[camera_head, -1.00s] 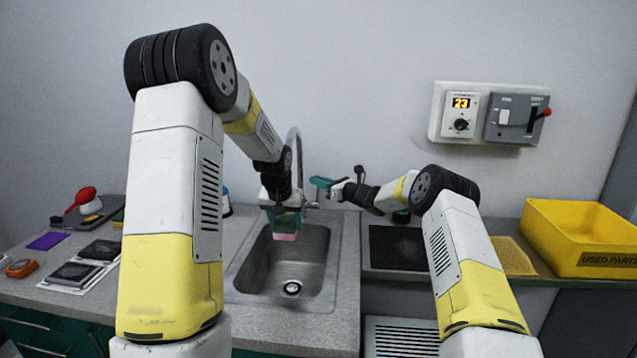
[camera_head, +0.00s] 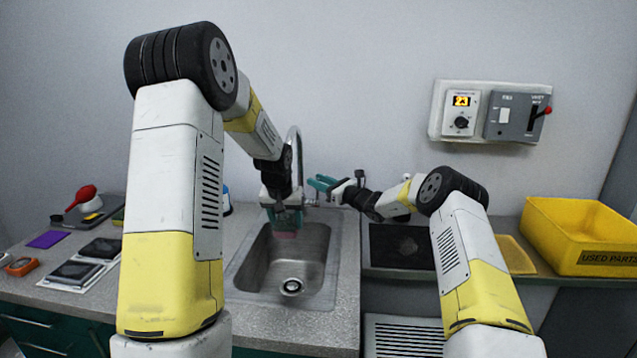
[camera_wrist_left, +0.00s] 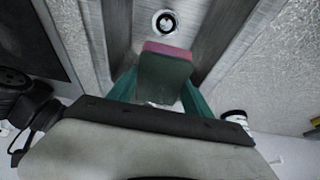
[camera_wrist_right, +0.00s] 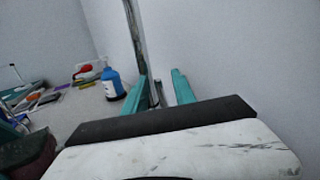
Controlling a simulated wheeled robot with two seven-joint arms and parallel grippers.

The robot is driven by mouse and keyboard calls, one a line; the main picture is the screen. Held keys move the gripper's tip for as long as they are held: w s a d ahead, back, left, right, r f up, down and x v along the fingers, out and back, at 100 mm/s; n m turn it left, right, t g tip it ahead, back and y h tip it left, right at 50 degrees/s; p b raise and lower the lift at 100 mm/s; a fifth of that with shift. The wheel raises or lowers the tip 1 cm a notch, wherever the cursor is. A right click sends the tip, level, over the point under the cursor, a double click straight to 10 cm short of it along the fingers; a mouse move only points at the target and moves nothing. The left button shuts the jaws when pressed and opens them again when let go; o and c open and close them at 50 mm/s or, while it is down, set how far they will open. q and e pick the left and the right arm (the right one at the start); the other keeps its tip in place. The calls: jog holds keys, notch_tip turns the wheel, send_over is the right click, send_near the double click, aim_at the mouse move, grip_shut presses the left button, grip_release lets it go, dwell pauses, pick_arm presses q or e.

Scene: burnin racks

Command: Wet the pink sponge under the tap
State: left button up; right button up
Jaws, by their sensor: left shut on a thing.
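The pink sponge (camera_wrist_left: 166,50) has a grey-green side and is held between the teal fingers of my left gripper (camera_wrist_left: 160,98), over the sink. In the head view the sponge (camera_head: 286,234) hangs below my left gripper (camera_head: 284,218), above the basin and clear of its bottom. The tap (camera_head: 296,150) rises behind my left gripper, which partly hides its spout; I cannot make out a water stream. My right gripper (camera_head: 325,184) is open and empty beside the tap's base. In the right wrist view the tap's pipe (camera_wrist_right: 133,35) shows between its fingers.
The steel sink (camera_head: 262,280) with its drain (camera_head: 291,286) is set in the grey counter. A blue bottle (camera_head: 226,200) stands behind my left arm. A dark mat (camera_head: 398,246) and a yellow bin (camera_head: 585,235) lie to the right. A wall control box (camera_head: 490,112) hangs above.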

jog(key=v, duration=1.2)
jog(key=shift+f+m, duration=0.1)
jog(key=shift+m, duration=0.2)
grip_shut()
jog(key=s+d+f+m, duration=0.15)
jog(key=s+m, duration=0.45)
jog(key=m, duration=1.1)
jog(key=w+d+x, duration=0.1)
jog(key=w+x, duration=0.1)
jog(key=x, duration=1.1)
jog(key=shift+w+d, duration=0.15)
jog(key=shift+d, duration=0.15)
